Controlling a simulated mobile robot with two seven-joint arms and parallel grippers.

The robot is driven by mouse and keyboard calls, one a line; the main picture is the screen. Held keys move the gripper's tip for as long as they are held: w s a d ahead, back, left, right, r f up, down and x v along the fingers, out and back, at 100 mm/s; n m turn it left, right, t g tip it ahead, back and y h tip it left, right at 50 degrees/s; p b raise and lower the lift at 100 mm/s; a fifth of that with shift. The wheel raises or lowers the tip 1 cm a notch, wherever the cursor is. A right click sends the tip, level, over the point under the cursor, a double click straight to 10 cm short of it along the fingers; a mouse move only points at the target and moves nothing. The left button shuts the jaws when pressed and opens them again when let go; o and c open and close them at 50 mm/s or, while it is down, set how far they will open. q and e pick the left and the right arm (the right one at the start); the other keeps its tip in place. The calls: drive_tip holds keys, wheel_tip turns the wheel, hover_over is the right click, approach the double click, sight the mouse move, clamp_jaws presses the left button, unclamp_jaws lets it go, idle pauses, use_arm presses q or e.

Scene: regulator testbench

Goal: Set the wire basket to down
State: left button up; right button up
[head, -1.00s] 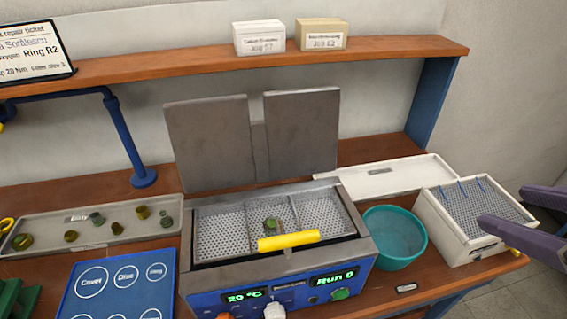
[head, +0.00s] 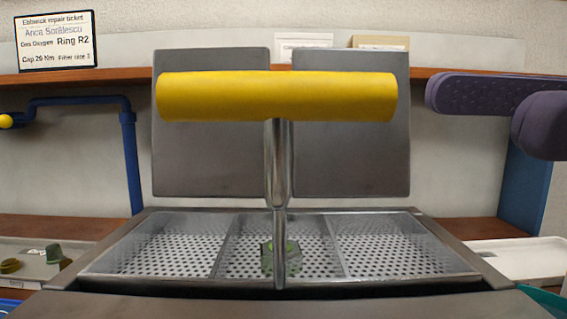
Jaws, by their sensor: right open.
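The wire basket (head: 180,254) has a perforated metal floor split into three compartments. It sits within the frame of the bench unit (head: 462,254), near its rim; I cannot tell how deep. Its metal stem (head: 278,175) stands upright at the front, topped by a yellow bar handle (head: 276,97). A small green and metal part (head: 281,258) lies in the middle compartment, partly hidden behind the stem. My right gripper (head: 476,112) has purple fingers, is open and empty, and is apart from the handle on its right. My left gripper is out of view.
Two upright grey lid panels (head: 352,170) stand behind the basket. A blue pipe stand (head: 131,165) is at left. A tray with small parts (head: 38,272) lies at lower left, and a white tray (head: 515,252) at right.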

drive_tip(key=p, duration=0.4)
approach(143, 97)
drive_tip(key=a, duration=0.5)
drive_tip(key=shift+w+r, duration=0.2)
drive_tip(key=shift+w, duration=0.05)
drive_tip(key=shift+a+f, duration=0.15)
drive_tip(key=shift+a, duration=0.4)
drive_tip(key=shift+c, duration=0.2)
clamp_jaws()
